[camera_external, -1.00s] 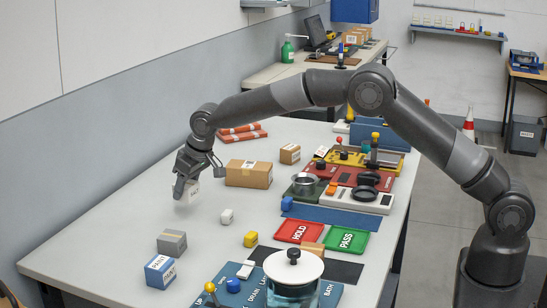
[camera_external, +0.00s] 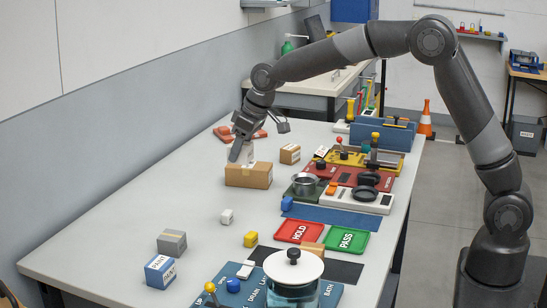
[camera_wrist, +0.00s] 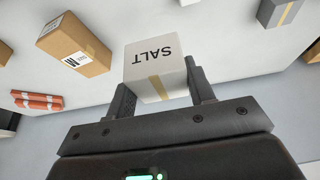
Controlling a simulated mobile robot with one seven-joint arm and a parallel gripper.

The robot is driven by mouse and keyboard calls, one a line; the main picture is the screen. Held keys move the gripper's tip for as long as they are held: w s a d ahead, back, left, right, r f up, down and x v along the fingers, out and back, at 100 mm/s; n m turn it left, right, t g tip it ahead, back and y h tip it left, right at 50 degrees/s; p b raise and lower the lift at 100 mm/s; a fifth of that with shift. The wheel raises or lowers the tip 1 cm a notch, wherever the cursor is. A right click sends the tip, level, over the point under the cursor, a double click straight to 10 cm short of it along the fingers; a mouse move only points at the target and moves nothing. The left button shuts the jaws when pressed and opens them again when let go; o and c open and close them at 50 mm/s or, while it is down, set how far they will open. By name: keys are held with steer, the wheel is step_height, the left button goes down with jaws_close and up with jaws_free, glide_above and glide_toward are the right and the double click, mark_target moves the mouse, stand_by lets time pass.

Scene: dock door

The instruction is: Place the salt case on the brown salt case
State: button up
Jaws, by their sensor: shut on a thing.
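The white salt case (camera_wrist: 155,72), with SALT printed on it and a tan strip, is held between the two fingers of my gripper (camera_wrist: 158,92) in the wrist view. In the external view my gripper (camera_external: 240,150) hangs over the table, and the case (camera_external: 246,158) shows partly, just behind the top of a large brown carton (camera_external: 245,176). The carton (camera_wrist: 73,45) lies apart from the held case, to its left, in the wrist view. Its label is too small to read, so I cannot tell if it is the brown salt case.
Red-orange rolls (camera_external: 222,134) lie beyond the carton. A smaller brown box (camera_external: 290,154) stands to its right. A white block (camera_external: 227,216), a grey box (camera_external: 172,242) and a blue-white box (camera_external: 160,271) stand nearer. The tabletop left of the carton is clear.

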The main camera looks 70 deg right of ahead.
steer(key=s+a+n+y, duration=0.15)
steer(key=s+a, duration=0.25)
steer(key=s, duration=1)
steer(key=s+a+n, duration=0.3)
steer(key=s+a, duration=0.1)
steer(key=s, duration=0.9)
glide_above(304, 248)
steer(key=s, duration=0.2)
steer(key=shift+m, duration=0.25)
steer(key=f, duration=0.6)
steer(key=shift+w+d, duration=0.25)
steer(key=shift+f, duration=1.9)
steer(key=shift+f, duration=0.1)
steer(key=o, duration=1.1)
steer(key=shift+c, duration=0.2)
